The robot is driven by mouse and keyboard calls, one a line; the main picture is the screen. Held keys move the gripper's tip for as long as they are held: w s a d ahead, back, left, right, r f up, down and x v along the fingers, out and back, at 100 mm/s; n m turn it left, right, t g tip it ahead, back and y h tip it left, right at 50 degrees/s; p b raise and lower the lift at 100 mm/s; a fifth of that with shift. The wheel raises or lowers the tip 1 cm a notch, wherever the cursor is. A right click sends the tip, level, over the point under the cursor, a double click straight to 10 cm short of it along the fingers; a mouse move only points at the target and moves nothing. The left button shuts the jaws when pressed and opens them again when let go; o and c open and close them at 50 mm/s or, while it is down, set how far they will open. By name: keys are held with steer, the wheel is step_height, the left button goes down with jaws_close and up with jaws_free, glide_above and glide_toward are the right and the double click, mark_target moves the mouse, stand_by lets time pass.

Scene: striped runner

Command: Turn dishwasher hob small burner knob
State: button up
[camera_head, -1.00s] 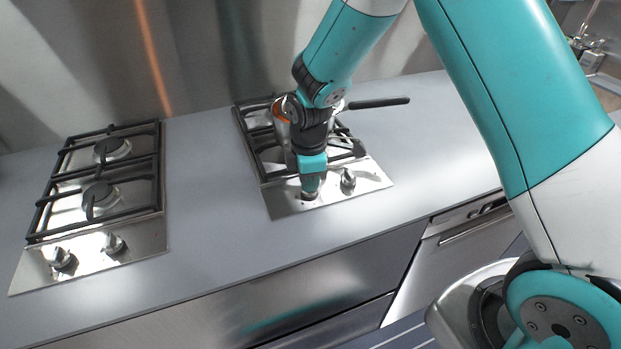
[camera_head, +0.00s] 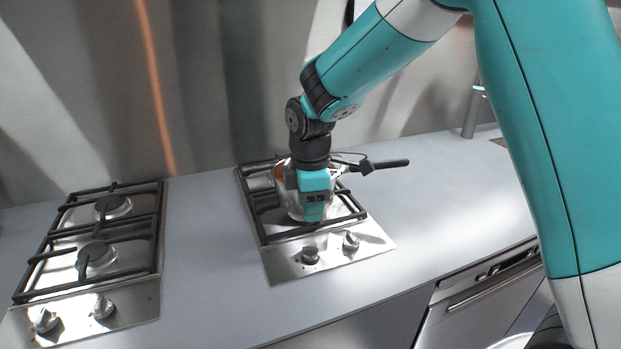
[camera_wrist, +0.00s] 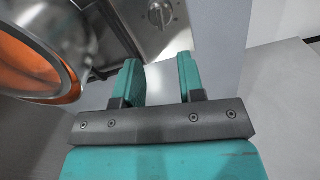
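The right hob (camera_head: 283,266) is the one nearer the dishwasher (camera_head: 492,284). It has two knobs along its front, a left knob (camera_head: 310,255) and a right knob (camera_head: 351,241). I cannot tell which serves the small burner. My gripper (camera_head: 313,212) points down above the hob, behind the left knob and in front of the pot (camera_head: 286,190), clear of both knobs. In the wrist view my gripper (camera_wrist: 160,80) has its teal fingers apart with nothing between them. One knob (camera_wrist: 160,14) shows beyond the fingertips, its marker line visible.
The pot stands on the right hob's grate, close beside my gripper; its orange inside (camera_wrist: 25,68) shows in the wrist view. A dark handle (camera_head: 388,164) reaches right. A second hob (camera_head: 130,302) is at left. The grey counter (camera_head: 205,250) between the hobs is clear.

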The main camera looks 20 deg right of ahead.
step_height(320, 180, up, 7)
stand_by(0.3)
steer(key=shift+r, duration=0.1)
steer(key=s+a+r+m+y, duration=0.1)
steer(key=s+m, duration=0.3)
steer(key=s, duration=0.8)
steer(key=s+a+r+m+y, duration=0.1)
steer(key=s+a+m+y, duration=0.2)
steer(key=s, duration=1)
steer(key=shift+a+r+m, duration=0.2)
steer(key=shift+r+m, duration=0.05)
steer(key=shift+m, duration=0.75)
